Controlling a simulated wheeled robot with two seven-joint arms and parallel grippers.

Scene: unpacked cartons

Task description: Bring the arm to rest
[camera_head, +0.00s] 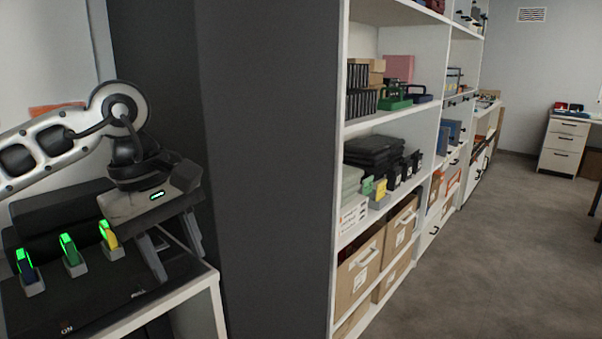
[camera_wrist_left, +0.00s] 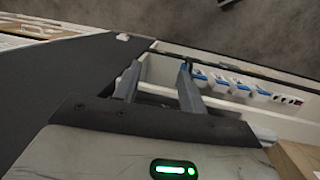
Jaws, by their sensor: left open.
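My left arm (camera_head: 60,145) comes in from the left in the head view, in silver and black. My left gripper (camera_head: 180,261) points downward at its end, over or beside the right part of a black-topped stand. Its two grey fingers are apart with nothing between them. In the left wrist view the open fingers of the left gripper (camera_wrist_left: 160,68) also show empty, with a green light on the gripper body. My right gripper shows in neither view.
Several small devices with green lights (camera_head: 73,256) stand on the black-topped stand (camera_head: 110,295), close left of the gripper. A tall dark panel (camera_head: 270,170) rises to the right. Beyond it are white shelves (camera_head: 390,125) with boxes and cartons. Open floor (camera_head: 480,260) lies farther right.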

